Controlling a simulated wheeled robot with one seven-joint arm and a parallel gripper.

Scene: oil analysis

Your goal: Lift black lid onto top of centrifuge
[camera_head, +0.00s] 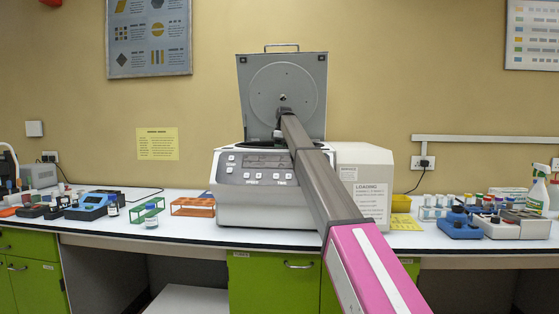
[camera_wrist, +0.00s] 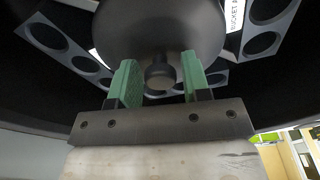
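The centrifuge (camera_head: 262,205) stands on the bench with its hinged grey cover (camera_head: 308,80) raised. In the wrist view, a dark, round, domed piece with a short knob (camera_wrist: 160,73) lies in the middle of the dark chamber; it looks like the black lid (camera_wrist: 160,25). My gripper (camera_wrist: 160,80) is open, with one green finger on each side of the knob and a visible gap to each. My arm reaches over the centrifuge in the head view, where the fingers and black lid cannot be made out.
Bucket racks with round holes (camera_wrist: 48,36) surround the domed piece. An orange tube rack (camera_head: 192,206) and blue instruments (camera_head: 90,206) stand left of the centrifuge. Vials, blue and grey devices (camera_head: 460,229) and a spray bottle (camera_head: 538,190) stand to the right. The centrifuge's flat right top looks clear.

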